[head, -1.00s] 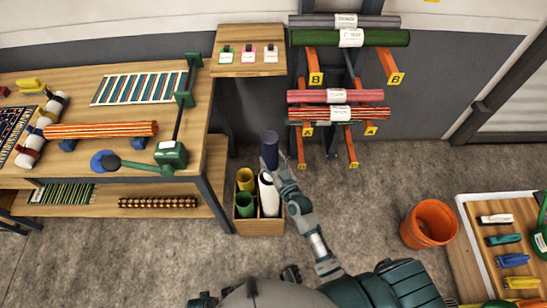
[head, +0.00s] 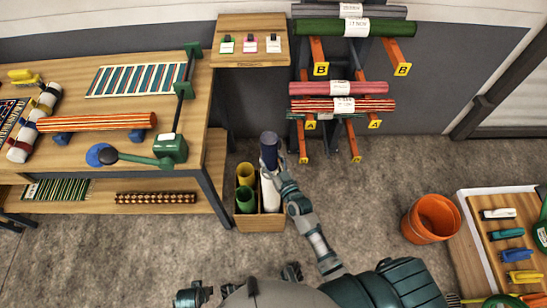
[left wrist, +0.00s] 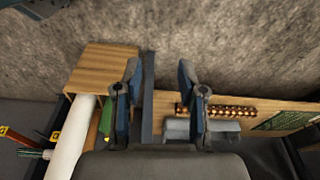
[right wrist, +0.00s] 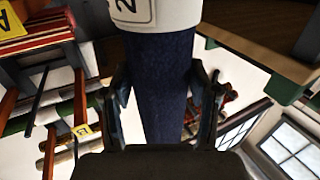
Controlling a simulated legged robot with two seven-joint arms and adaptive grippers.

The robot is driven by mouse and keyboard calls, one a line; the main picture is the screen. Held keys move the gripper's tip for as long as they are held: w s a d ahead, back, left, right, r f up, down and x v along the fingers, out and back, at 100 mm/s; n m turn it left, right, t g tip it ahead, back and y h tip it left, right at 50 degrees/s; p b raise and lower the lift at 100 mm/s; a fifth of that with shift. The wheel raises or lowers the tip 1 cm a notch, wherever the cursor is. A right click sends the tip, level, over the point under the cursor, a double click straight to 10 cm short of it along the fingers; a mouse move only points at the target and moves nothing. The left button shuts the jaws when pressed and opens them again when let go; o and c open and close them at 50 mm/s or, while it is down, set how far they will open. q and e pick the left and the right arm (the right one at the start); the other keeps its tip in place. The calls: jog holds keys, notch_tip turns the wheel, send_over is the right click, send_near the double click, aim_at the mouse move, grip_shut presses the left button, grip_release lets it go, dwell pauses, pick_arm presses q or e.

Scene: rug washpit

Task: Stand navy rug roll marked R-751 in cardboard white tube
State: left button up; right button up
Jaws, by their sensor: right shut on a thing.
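The navy rug roll (head: 269,152) stands roughly upright above the crate at the white cardboard tube (head: 271,192). My right gripper (head: 281,165) is shut on the roll, and in the right wrist view the roll (right wrist: 162,90) runs between its fingers (right wrist: 165,105). There a wider white cylinder (right wrist: 150,8) with a partly seen printed label meets the roll. It looks like the tube, its rim overlapping the roll. How deep the roll sits is hidden. No R-751 mark is readable. My left gripper (left wrist: 160,95) is open and empty; the tube (left wrist: 70,140) shows beyond it.
The workbench (head: 205,105) is left, a rack of rolls (head: 343,88) behind. An orange bucket (head: 432,218) and a brush tray (head: 487,262) stand right. Floor between is clear.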

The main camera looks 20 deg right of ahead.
aim_at(274, 170)
jog(key=shift+a+f, duration=0.25)
jog(key=shift+f, duration=0.1)
jog(key=shift+d+f+b, duration=0.8)
jog(key=shift+f+b, duration=0.1)
jog(key=shift+f, duration=0.15)
jog(key=shift+a+f+b, duration=0.6)
jog(key=shift+a+f, duration=0.05)
jog(key=shift+f, duration=0.3)
pick_arm(q)
notch_tip(274, 170, up, 11)
jog(key=s, duration=0.1)
jog(key=shift+d+f, duration=0.15)
jog(key=shift+f, duration=0.05)
pick_arm(e)
jog(key=shift+d+f, duration=0.3)
jog(key=shift+d, duration=0.2)
jog(key=shift+a, duration=0.1)
jog(key=shift+a, duration=0.15)
jog(key=o, duration=1.7)
jog(key=shift+a, duration=0.15)
pick_arm(q)
jog(key=shift+a+f, duration=0.1)
jog(key=shift+a, duration=0.2)
